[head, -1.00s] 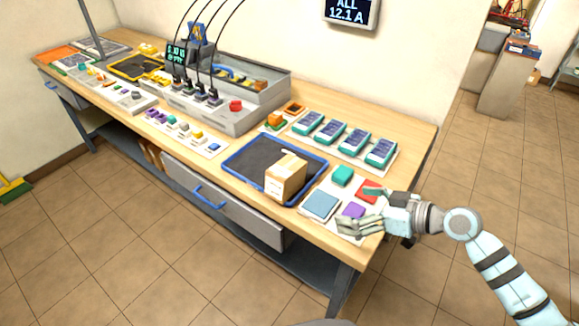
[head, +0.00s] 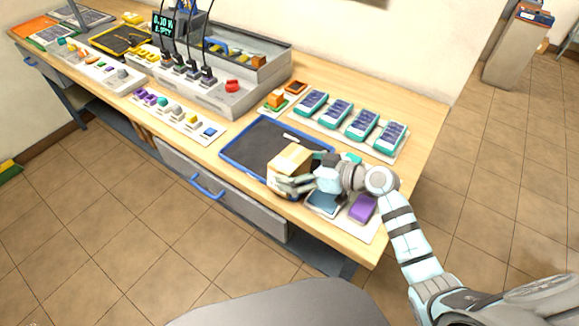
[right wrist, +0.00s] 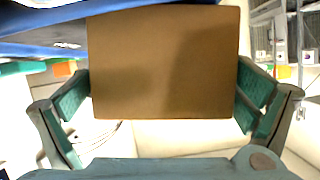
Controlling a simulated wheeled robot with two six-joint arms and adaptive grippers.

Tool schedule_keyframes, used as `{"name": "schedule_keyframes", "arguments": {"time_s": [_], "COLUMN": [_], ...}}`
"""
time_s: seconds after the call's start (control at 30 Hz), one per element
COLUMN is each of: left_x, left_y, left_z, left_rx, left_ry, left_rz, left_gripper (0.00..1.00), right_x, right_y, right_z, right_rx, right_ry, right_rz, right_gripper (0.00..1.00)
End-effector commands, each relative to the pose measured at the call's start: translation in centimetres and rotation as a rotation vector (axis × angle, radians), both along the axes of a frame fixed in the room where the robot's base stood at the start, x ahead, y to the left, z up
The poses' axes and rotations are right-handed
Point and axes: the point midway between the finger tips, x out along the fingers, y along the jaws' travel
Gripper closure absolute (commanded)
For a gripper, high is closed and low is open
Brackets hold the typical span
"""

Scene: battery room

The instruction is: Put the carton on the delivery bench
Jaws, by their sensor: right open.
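The carton (head: 291,157), a small tan box with a paler tape strip, sits at the front right of a blue-rimmed dark tray (head: 231,157) on a wooden workbench (head: 417,97). My right gripper (head: 298,172) is at the carton's right side in the head view. In the right wrist view the carton's plain brown face (right wrist: 163,62) fills the space between two open fingers, with no clear grip on it. My left gripper is not in view. I cannot tell whether any surface here is the delivery bench.
Several teal-edged modules (head: 361,123) stand behind the tray. A purple block (head: 362,208) and a blue-grey pad (head: 323,202) lie right of it. A grey powered charger box (head: 215,95) stands further left. A grey pedestal (head: 516,55) stands at the back right. Tiled floor is open on the right.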

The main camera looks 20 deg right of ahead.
Motion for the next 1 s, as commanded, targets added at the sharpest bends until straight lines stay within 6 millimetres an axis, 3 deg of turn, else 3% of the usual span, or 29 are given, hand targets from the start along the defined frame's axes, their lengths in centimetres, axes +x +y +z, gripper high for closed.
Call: {"name": "schedule_keyframes", "arguments": {"time_s": [0.1, 0.3, 0.63, 0.87, 1.0], "left_x": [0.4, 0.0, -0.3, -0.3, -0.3], "left_y": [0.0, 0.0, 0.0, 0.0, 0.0], "left_z": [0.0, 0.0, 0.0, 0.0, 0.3], "left_rx": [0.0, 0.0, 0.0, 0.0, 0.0], "left_ry": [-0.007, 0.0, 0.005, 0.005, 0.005], "left_rz": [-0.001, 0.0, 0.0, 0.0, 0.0], "left_gripper": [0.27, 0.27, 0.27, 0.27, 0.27], "right_x": [1.2, 1.3, 1.3, 1.3, 1.4], "right_y": [1.1, 1.2, 1.2, 1.2, 1.2], "right_z": [-0.6, -0.7, -0.7, -0.6, 0.5], "right_rx": [0.002, -0.001, -0.001, 0.0, -0.001], "right_ry": [0.0, -0.001, -0.001, -0.001, -0.005], "right_rz": [0.0, 0.0, 0.0, 0.0, 0.001], "right_gripper": [0.0, 0.0, 0.51, 0.51, 0.51]}}
